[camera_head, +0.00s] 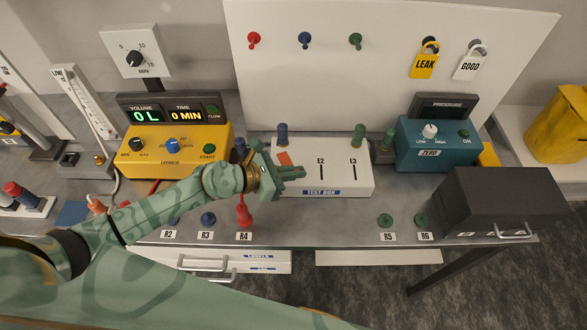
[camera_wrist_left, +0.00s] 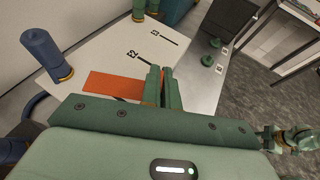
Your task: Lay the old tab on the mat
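The old tab is an orange strip (camera_head: 284,158) at the left end of the white test box (camera_head: 340,181), left of slot E2. It shows more fully in the left wrist view (camera_wrist_left: 112,85). My left gripper (camera_head: 303,173) is low over the box front, its fingers pointing right. In the left wrist view its fingertips (camera_wrist_left: 162,72) are close together at the tab's right end. A flat blue patch (camera_head: 72,213), likely the mat, lies at the bench's left.
A yellow pump unit (camera_head: 175,163) is left of the test box and a teal pressure unit (camera_head: 437,153) right of it. A dark box (camera_head: 505,195) stands at the right end. A red plug (camera_head: 244,217) stands at R4. Blue and green posts rise behind the test box.

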